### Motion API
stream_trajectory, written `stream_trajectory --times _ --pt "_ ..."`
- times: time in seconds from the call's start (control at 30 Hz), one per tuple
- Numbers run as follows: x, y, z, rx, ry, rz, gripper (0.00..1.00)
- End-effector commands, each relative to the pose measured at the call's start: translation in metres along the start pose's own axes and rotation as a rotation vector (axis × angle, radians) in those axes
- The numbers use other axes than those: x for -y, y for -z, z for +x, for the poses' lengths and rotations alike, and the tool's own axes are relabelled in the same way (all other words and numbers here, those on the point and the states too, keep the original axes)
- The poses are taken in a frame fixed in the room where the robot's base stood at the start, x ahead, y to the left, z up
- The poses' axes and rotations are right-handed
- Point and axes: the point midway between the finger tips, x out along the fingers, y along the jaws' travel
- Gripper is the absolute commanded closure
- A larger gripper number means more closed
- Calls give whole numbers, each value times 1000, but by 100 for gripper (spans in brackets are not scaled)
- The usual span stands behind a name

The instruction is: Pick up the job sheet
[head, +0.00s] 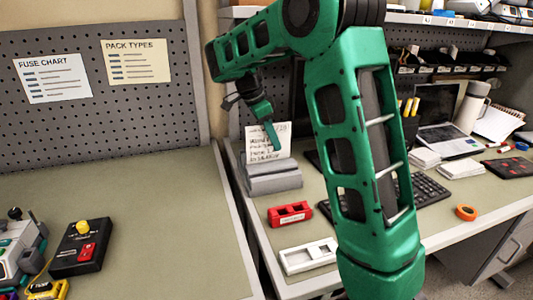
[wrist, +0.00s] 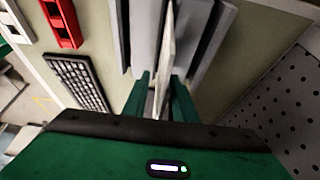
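The job sheet (head: 284,142) is a white, handwritten paper standing upright in a grey slotted holder (head: 274,184) on the right-hand bench. My gripper (head: 271,137) points down at the sheet's upper part, and a green finger covers some of the writing. In the wrist view the sheet (wrist: 167,45) shows edge-on between my gripper's two fingers (wrist: 161,78). The fingers stand apart with a gap around the paper, so my gripper looks open astride it. The grey holder (wrist: 198,40) lies beyond the fingertips. The sheet's lower edge is hidden in the holder.
A red block (head: 289,214) and a white tray (head: 308,256) lie in front of the holder. A keyboard (head: 428,190), laptop (head: 448,125) and orange tape roll (head: 466,212) are to the right. A pegboard (head: 95,120) rises at left.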

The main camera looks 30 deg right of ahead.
Motion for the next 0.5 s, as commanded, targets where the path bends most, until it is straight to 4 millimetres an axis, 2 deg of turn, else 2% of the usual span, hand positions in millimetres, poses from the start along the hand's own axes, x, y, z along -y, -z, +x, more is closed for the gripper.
stream_trajectory --times 0.3,0.4,0.5 --pt "0 -1 1 0 0 -1 75" --pt "0 -1 0 0 0 -1 99" --pt "0 -1 0 0 0 -1 100"
